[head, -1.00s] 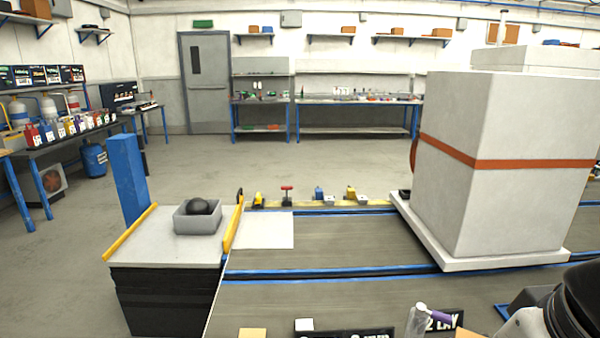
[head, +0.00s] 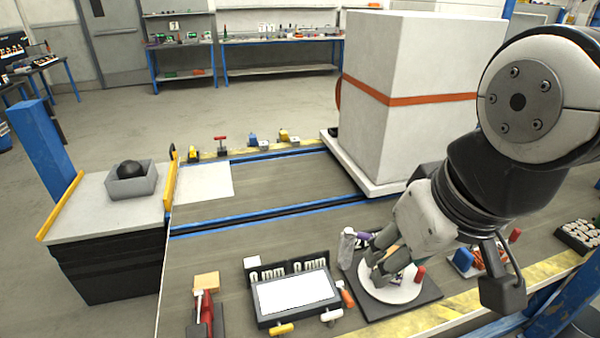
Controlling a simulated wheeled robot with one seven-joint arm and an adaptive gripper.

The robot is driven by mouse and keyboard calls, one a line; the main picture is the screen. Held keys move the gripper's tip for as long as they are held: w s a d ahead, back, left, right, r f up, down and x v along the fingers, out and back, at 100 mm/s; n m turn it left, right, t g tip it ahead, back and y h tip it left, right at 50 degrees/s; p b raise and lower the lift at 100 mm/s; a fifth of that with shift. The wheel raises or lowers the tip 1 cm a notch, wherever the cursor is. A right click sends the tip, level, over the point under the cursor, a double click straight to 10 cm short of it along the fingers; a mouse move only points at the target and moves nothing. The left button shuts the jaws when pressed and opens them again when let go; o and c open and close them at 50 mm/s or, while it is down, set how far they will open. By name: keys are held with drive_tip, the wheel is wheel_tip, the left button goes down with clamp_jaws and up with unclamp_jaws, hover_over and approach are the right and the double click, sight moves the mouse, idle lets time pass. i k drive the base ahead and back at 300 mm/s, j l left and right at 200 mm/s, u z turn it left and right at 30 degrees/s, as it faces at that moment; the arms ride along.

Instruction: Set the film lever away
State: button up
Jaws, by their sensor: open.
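I cannot tell for certain which part is the film lever. A small upright red-topped piece (head: 420,274) stands at the edge of a white round plate (head: 398,292) on a dark base. My gripper (head: 375,262) points down over the left side of this plate, fingers apart, with nothing clearly held. A clear bottle-like item (head: 346,248) and a purple piece stand just behind and left of the fingers. My gripper hides part of the plate and what lies on it.
A framed white panel (head: 295,293) with yellow, white and orange handles lies left of the plate. A red-handled tool (head: 204,308) is further left. A large white box (head: 410,110) with an orange band stands behind.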

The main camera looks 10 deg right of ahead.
sight(361, 236)
drive_tip(key=i+l, duration=0.15)
drive_tip(key=l, duration=0.25)
drive_tip(key=i+l, duration=0.15)
drive_tip(key=l, duration=0.25)
drive_tip(key=i+l, duration=0.15)
drive_tip(key=l, duration=0.25)
drive_tip(key=i+l, duration=0.15)
drive_tip(key=l, duration=0.25)
drive_tip(key=k+j, duration=0.3)
drive_tip(key=j, duration=0.15)
drive_tip(key=u, duration=0.05)
